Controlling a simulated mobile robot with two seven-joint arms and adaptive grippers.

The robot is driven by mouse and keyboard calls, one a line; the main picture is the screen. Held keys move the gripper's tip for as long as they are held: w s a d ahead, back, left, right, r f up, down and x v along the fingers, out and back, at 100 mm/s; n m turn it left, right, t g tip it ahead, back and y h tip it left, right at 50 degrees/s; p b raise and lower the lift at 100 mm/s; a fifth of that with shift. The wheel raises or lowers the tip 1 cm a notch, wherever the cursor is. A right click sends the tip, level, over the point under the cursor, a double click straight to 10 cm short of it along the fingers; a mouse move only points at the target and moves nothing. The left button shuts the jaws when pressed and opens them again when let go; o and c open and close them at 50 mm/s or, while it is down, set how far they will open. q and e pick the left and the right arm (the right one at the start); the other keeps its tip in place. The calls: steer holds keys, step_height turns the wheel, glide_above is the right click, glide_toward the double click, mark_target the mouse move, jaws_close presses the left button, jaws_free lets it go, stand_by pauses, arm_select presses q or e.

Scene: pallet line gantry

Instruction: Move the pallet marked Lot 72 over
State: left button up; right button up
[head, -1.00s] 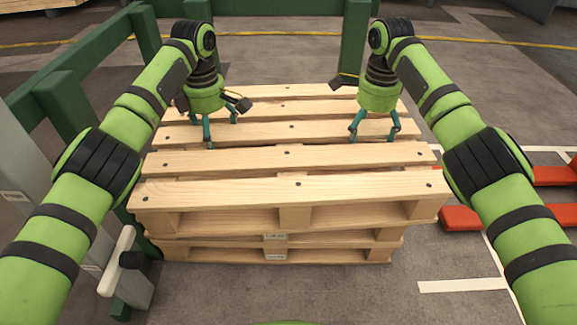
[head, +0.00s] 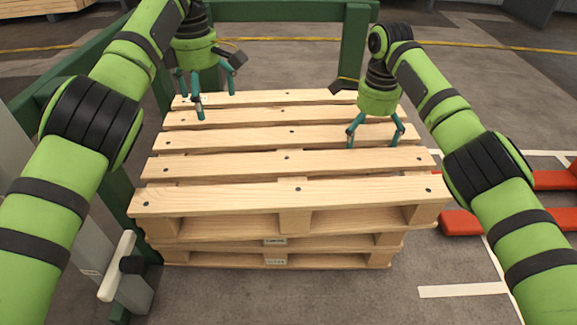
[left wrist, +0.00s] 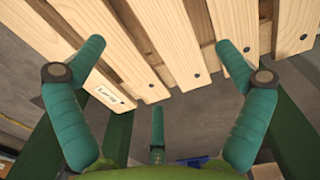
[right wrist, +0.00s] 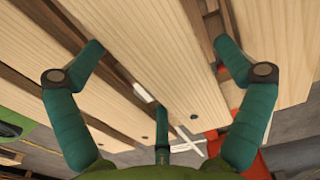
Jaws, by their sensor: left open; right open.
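A stack of light wooden pallets stands in front of me in the head view. The top pallet (head: 290,195) has several slats and lies flat on the lower pallets (head: 330,258). Small white labels (head: 275,241) sit on the lower pallets' front blocks, too small to read surely. A white label (left wrist: 108,97) on a pallet shows in the left wrist view; its text is unclear. My left gripper (head: 204,96) is open above the stack's far left corner. My right gripper (head: 374,144) is open at the top slats on the right side; contact cannot be told.
A green gantry frame (head: 270,12) stands behind and to the left of the stack. A grey post with a white handle (head: 117,265) is at the front left. Red forks (head: 462,222) lie on the floor at right. The floor in front is clear.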

steer(key=shift+r, duration=0.15)
arm_select(q)
steer(key=shift+r, duration=0.85)
arm_select(e)
step_height(320, 180, up, 12)
steer(key=shift+f, duration=0.2)
